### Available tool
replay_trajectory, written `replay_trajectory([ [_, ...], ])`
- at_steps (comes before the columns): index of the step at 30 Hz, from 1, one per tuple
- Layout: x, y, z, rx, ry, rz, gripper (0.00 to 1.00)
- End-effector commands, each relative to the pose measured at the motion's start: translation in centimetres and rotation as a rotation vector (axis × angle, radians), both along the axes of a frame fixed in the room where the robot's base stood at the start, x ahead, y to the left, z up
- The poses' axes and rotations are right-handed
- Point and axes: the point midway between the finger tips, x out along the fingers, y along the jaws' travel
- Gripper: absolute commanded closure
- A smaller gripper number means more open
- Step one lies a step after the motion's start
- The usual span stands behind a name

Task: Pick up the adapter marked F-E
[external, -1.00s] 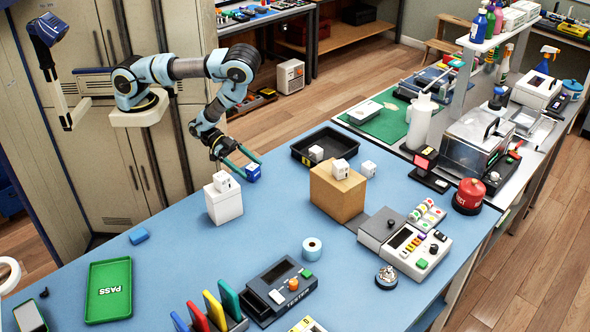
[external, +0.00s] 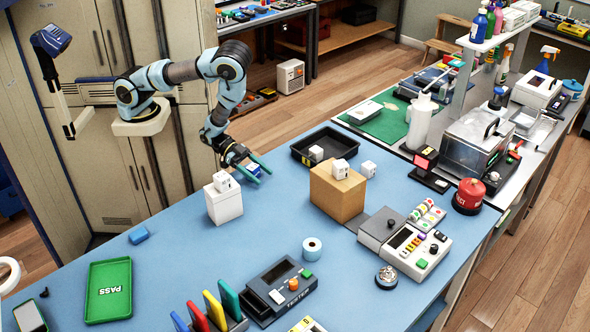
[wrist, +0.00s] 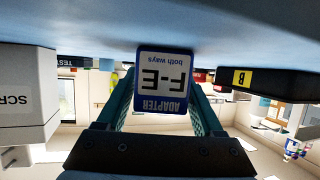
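The adapter marked F-E (wrist: 164,80) is a small blue block with a white label, upside down in the wrist view. In the external view the blue adapter (external: 254,170) is at the far edge of the blue table, right of a white box. My gripper (external: 262,174) reaches over it from the far side, with one teal finger on each side. In the wrist view my gripper (wrist: 163,88) looks open, with the adapter between the fingers near their tips. Whether either finger touches it is hard to tell.
A white box (external: 224,205) carrying a small white block stands close left of my gripper. A cardboard box (external: 337,194) and a black tray (external: 301,150) stand to the right.

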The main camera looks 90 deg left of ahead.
Motion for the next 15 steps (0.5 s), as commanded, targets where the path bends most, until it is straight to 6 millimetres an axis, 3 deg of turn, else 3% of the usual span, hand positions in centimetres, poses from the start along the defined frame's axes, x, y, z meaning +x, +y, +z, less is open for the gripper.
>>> replay_trajectory([
  [2, -0.01, 0.01, -0.01, 0.000, 0.000, 0.000, 0.42],
  [15, -0.03, 0.02, -0.02, 0.001, 0.001, 0.000, 0.91],
])
